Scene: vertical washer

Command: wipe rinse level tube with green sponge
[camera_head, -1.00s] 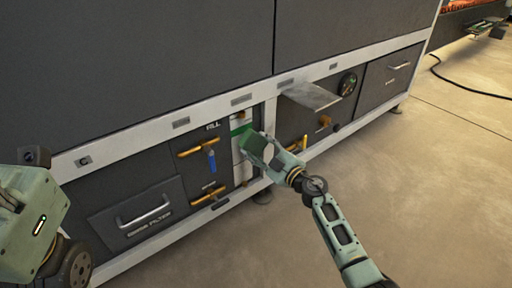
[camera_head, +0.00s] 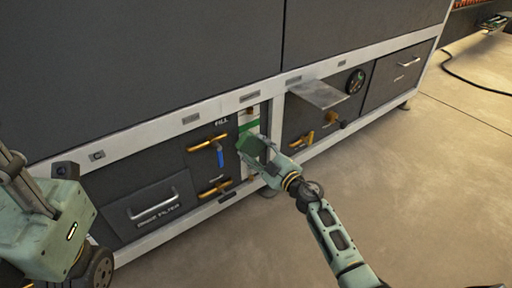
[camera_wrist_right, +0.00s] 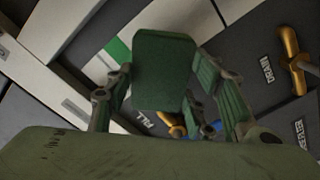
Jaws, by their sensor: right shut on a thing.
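The green sponge (camera_head: 252,148) is held between the fingers of my right gripper (camera_head: 266,158), in front of the washer's lower panel. In the right wrist view the sponge (camera_wrist_right: 163,70) sits upright between both fingers of the right gripper (camera_wrist_right: 165,90). The rinse level tube appears to be in the pale vertical strip (camera_head: 249,115) with a green band (camera_head: 249,128), just behind and above the sponge. The sponge hides part of the strip; contact cannot be told. My left gripper (camera_head: 25,185) is partly in view at the left edge, away from the panel; its jaw state is unclear.
The orange fill handle (camera_head: 208,144) with a blue lever (camera_head: 220,157) and a lower orange handle (camera_head: 215,188) are left of the sponge. A metal plate (camera_head: 318,94) juts out at right, above an orange valve (camera_head: 303,140). The floor (camera_head: 430,200) at right is clear.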

